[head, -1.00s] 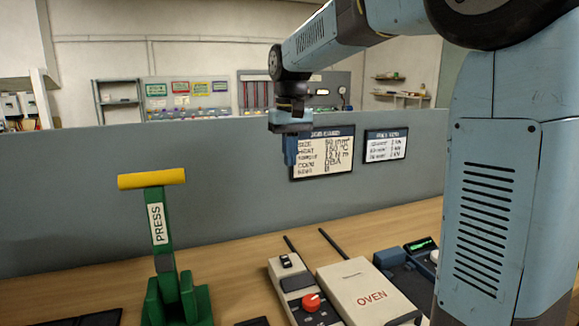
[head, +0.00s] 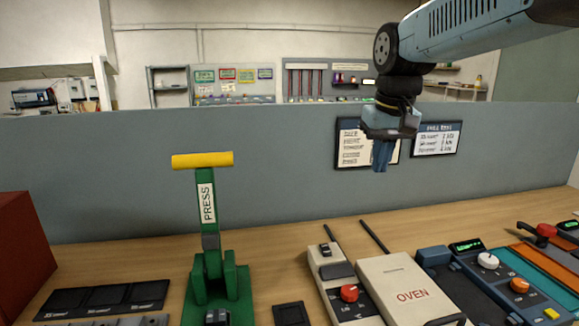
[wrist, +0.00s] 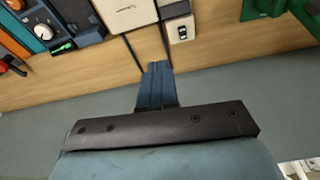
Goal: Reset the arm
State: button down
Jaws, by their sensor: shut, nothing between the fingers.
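My gripper (head: 381,156) hangs from my arm at the upper right in the head view, fingers pointing down. Its blue fingers are together with nothing between them. It is in front of the grey partition and covers part of a job card (head: 352,146). In the wrist view my gripper (wrist: 156,68) shows its closed fingers above the bench, toward the cables of the oven unit. The fingers appear apart from the bench and everything on it.
The wooden bench holds a green press (head: 215,270) with a yellow handle, a control box with a red knob (head: 349,292), a cream oven (head: 412,295) and a blue panel with dials (head: 480,275). A dark red box (head: 22,258) stands at far left. A grey partition (head: 100,170) closes the back.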

jog(key=s+d+f+t, duration=0.1)
jog(key=s+d+f, duration=0.1)
jog(key=s, duration=0.4)
jog(key=s+d+f+m+t, duration=0.1)
jog(key=s+d+f+t, duration=0.1)
jog(key=s, duration=0.5)
notch_tip(320, 180, down, 3)
jog(key=shift+s+d+r, duration=0.1)
jog(key=shift+s+d, duration=0.05)
jog(key=shift+d, duration=0.4)
jog(key=c, duration=1.9)
grip_release()
